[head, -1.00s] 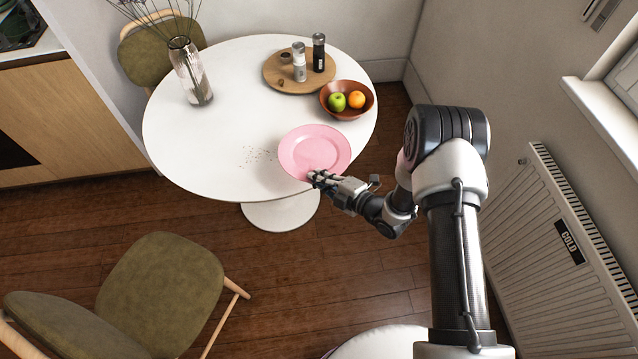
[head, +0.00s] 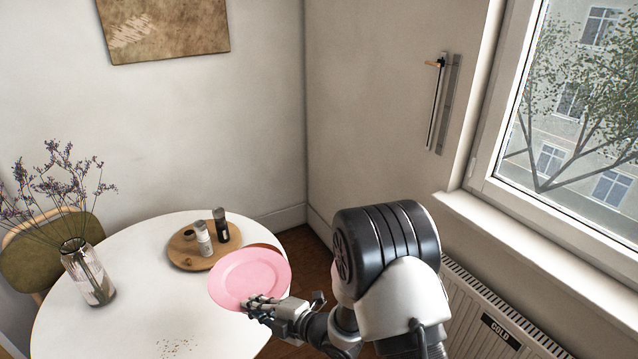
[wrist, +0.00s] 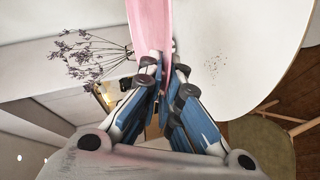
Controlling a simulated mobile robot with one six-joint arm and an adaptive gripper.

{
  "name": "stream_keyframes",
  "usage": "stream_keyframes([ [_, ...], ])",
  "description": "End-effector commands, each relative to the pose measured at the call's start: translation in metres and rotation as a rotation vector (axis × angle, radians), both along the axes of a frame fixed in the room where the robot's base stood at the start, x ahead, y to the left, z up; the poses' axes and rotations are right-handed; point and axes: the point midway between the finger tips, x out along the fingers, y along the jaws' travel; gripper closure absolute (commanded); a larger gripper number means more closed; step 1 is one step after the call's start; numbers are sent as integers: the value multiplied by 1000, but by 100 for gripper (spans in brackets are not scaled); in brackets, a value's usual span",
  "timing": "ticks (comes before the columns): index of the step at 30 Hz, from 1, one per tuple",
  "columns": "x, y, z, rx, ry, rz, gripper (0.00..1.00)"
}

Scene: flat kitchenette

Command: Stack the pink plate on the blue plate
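The pink plate (head: 250,275) is in my gripper (head: 262,304), which is shut on its near rim. The plate appears held above the right side of the white table (head: 110,325). In the wrist view the plate (wrist: 150,25) shows nearly edge-on between the fingers of my gripper (wrist: 165,75). No blue plate shows in any current view.
A glass vase (head: 88,275) with dry flowers stands on the table's left. A round wooden board (head: 185,258) carries a light shaker (head: 203,240) and a dark shaker (head: 220,226). Crumbs lie on the near tabletop. A radiator (head: 490,315) and window are on the right.

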Motion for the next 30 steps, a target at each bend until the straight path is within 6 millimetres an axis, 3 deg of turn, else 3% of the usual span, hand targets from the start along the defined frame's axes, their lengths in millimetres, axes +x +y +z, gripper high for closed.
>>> stream_keyframes([
  [3, 38, -46, 39, 5, -11, -180, 100],
  [9, 78, -139, 97, 6, -11, -502, 100],
  [15, 84, -232, 146, 5, -9, -797, 100],
  [18, 78, -267, 162, 4, -8, -909, 100],
  [24, 67, -306, 178, 2, -5, -1035, 100],
  [30, 65, -313, 180, 1, -5, -1057, 100],
])
